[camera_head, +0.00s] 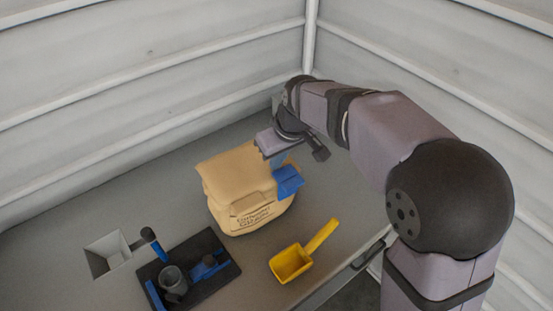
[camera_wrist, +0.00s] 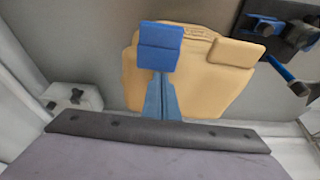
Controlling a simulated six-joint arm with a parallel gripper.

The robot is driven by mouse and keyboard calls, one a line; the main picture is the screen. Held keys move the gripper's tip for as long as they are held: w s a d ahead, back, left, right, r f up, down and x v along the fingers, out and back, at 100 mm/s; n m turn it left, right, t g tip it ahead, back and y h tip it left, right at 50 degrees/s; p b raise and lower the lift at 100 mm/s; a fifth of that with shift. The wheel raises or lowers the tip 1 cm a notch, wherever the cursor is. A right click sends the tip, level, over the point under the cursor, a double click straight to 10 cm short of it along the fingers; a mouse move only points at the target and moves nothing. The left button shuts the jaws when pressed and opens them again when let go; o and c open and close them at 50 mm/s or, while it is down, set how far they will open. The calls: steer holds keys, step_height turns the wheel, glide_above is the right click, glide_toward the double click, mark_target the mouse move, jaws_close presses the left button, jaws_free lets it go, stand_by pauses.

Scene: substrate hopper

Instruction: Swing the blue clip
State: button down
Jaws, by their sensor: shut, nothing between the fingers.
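A tan paper bag (camera_head: 232,180) with dark print stands upright on the grey bench, its top folded. The blue clip (camera_head: 288,181) is at the bag's right side; in the wrist view the clip (camera_wrist: 160,45) is a blue block at the bag's edge, at the tips of my fingers. My gripper (camera_head: 282,166) reaches down beside the bag's right side, just above the clip. It also shows in the wrist view (camera_wrist: 161,75), its blue-grey fingers together with nothing between them. The fingertips are at or very near the clip; I cannot tell whether they touch.
A yellow scoop (camera_head: 291,263) lies to the right in front of the bag. A black tray (camera_head: 222,257) with a grey cup (camera_head: 173,281) and blue-handled parts is at front left. A square hopper opening (camera_head: 107,254) lies left of it. Ribbed walls close the back.

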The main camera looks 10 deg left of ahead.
mark_target(285, 177)
steer(key=shift+s+d, duration=0.15)
steer(key=shift+s+d+r+b, duration=0.25)
steer(key=shift+s+d+b, duration=0.45)
steer(key=shift+s+d, duration=0.35)
steer(key=shift+s+d+b, duration=0.6)
steer(key=shift+s+d, duration=0.25)
steer(key=shift+s, duration=0.3)
steer(key=shift+w+a, duration=0.15)
steer(key=shift+w, duration=0.05)
steer(key=shift+w+a+f, duration=0.3)
steer(key=shift+w+a, duration=0.1)
steer(key=shift+w, duration=0.05)
